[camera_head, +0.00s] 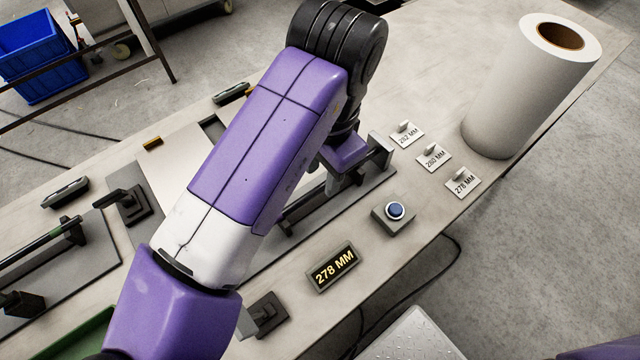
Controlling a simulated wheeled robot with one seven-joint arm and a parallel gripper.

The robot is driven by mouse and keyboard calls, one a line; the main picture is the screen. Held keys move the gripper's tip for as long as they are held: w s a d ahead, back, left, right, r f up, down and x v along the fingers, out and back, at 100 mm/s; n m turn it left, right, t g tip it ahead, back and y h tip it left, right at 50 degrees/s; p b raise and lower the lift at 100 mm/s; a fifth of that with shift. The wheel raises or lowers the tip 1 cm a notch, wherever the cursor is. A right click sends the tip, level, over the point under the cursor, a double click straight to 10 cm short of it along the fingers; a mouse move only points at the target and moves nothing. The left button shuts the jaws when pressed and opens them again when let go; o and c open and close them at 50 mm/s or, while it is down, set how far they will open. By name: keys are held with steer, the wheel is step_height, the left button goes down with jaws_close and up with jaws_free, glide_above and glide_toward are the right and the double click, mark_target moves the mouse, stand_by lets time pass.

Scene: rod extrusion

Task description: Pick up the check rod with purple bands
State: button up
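No rod with purple bands shows clearly; my purple and white arm covers the middle of the table and may hide it. My gripper (343,165) is low over a dark fixture (290,222) in the middle of the table, right of the arm. Its fingers are mostly hidden, so I cannot tell whether it holds anything. A dark rod (42,243) with a greenish band lies across supports at the left edge; I see no purple on it.
A display (332,268) reads "278 MM". Cards on the right include one marked 278 MM (463,183). A large white roll (530,85) stands at the right edge.

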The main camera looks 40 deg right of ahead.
mark_target(320, 189)
steer(key=shift+f, duration=1.45)
steer(key=shift+w, duration=0.1)
steer(key=shift+c, duration=0.5)
jaws_close()
steer(key=shift+r, duration=0.1)
